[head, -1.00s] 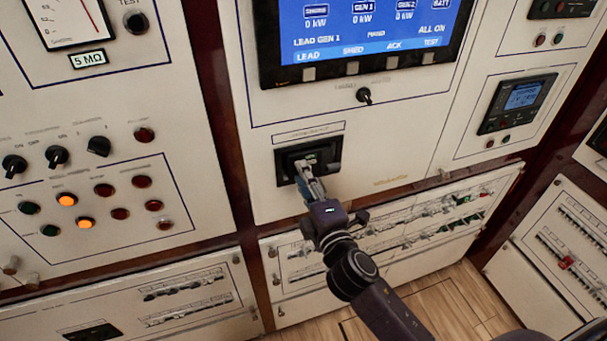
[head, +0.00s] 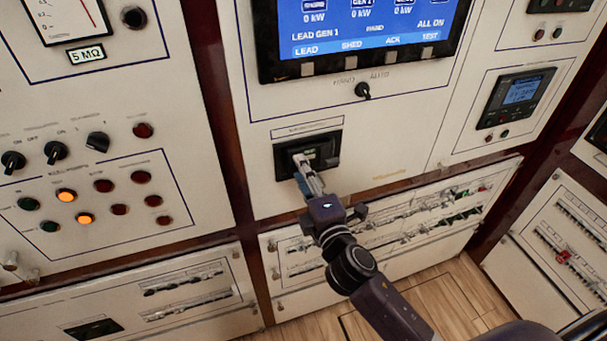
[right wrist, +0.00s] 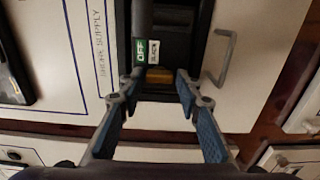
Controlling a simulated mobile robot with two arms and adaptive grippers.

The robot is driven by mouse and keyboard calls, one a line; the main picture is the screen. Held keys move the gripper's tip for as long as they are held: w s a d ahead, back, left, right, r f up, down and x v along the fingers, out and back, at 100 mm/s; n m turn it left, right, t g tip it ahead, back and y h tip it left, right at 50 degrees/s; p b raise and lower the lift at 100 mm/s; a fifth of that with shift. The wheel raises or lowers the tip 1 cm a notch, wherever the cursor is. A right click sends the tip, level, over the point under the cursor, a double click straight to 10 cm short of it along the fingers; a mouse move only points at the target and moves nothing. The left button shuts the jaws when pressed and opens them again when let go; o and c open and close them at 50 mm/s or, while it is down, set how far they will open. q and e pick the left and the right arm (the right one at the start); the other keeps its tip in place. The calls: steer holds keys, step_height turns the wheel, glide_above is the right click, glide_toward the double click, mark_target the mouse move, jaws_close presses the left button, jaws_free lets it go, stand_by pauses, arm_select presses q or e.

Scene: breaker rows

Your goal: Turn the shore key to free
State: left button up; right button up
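The black shore supply unit (head: 328,147) is set in the cream panel below the screen. In the right wrist view this unit (right wrist: 178,40) carries a green OFF label (right wrist: 141,52) and a small amber block (right wrist: 160,76). I cannot tell for sure which part is the shore key. My right gripper (head: 303,163) is at the lower part of the unit. In the right wrist view its two fingertips (right wrist: 158,88) are apart, either side of the amber block, with a gap to it. My left gripper is not in view.
A bent metal handle (right wrist: 226,58) stands out right of the unit. A black selector knob (head: 363,90) is above it, under the blue screen (head: 370,22). Rows of breakers (head: 390,225) lie below. Lamps and knobs fill the left panel (head: 105,235).

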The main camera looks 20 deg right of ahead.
steer(key=s, duration=1.2)
steer(key=shift+d, duration=0.2)
